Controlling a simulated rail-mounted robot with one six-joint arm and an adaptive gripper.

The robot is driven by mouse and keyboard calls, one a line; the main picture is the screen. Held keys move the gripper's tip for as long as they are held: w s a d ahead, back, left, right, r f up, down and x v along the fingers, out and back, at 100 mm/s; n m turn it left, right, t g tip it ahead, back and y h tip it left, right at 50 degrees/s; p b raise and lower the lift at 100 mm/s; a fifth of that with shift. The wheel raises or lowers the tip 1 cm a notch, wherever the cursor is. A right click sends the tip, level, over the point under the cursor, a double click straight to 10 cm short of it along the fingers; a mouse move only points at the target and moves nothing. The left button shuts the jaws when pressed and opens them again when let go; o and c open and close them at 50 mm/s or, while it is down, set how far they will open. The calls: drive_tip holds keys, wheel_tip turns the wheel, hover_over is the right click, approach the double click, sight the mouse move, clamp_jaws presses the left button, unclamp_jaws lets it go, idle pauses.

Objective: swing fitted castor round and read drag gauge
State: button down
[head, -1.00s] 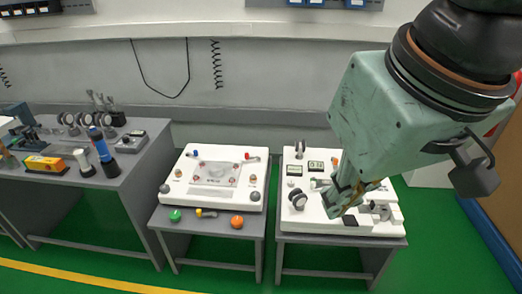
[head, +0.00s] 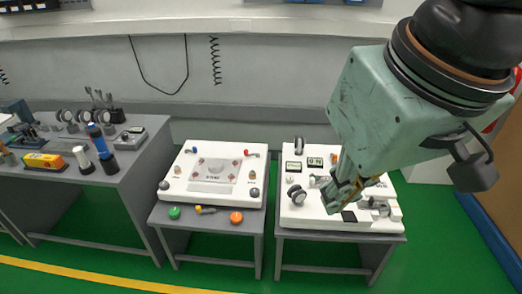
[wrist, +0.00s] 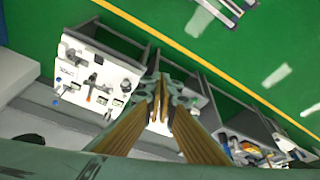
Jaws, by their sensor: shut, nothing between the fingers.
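The right white test board (head: 299,217) stands on a grey bench. A dark-wheeled castor (head: 297,195) is at its left side and another wheel (head: 299,144) is at its back edge. I cannot tell which castor is fitted. In the wrist view my gripper (wrist: 160,92) points past a white board (wrist: 78,88).
A second white board (head: 182,190) with coloured knobs stands to the left, with green and orange knobs (head: 236,217) on its bench. A grey workbench (head: 140,165) farther left holds castors and tools. Green floor is clear in front.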

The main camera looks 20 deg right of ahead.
drive_tip(key=shift+w, duration=0.1)
drive_tip(key=w+d+r+m+g+h+p, duration=0.1)
drive_tip(key=w+r+m, duration=0.1)
drive_tip(key=w, duration=0.8)
drive_tip(key=w+d+r+m+g+p, duration=0.1)
drive_tip(key=w+d+m+g, duration=0.15)
drive_tip(key=w, duration=0.65)
drive_tip(key=w+d+f+m+g+h+p, duration=0.1)
drive_tip(key=w+f+m, duration=0.15)
drive_tip(key=w, duration=0.65)
drive_tip(key=w+f+m, duration=0.2)
drive_tip(key=w+f, duration=0.2)
drive_tip(key=w, duration=0.4)
drive_tip(key=w+d+f+m+g+h+p, duration=0.2)
drive_tip(key=w+f+m+g, duration=0.15)
drive_tip(key=w+f, duration=1.2)
drive_tip(key=w+d+f+m+p, duration=0.1)
drive_tip(key=w+f+m, duration=0.1)
drive_tip(key=f, duration=0.9)
drive_tip(key=w+d+f+m+g+h, duration=0.1)
drive_tip(key=w+f+m, duration=0.2)
drive_tip(key=f, duration=0.8)
drive_tip(key=shift+w+p, duration=0.4)
drive_tip(key=shift+w, duration=0.35)
drive_tip(key=shift+s+f, duration=0.1)
drive_tip(key=shift+f, duration=0.05)
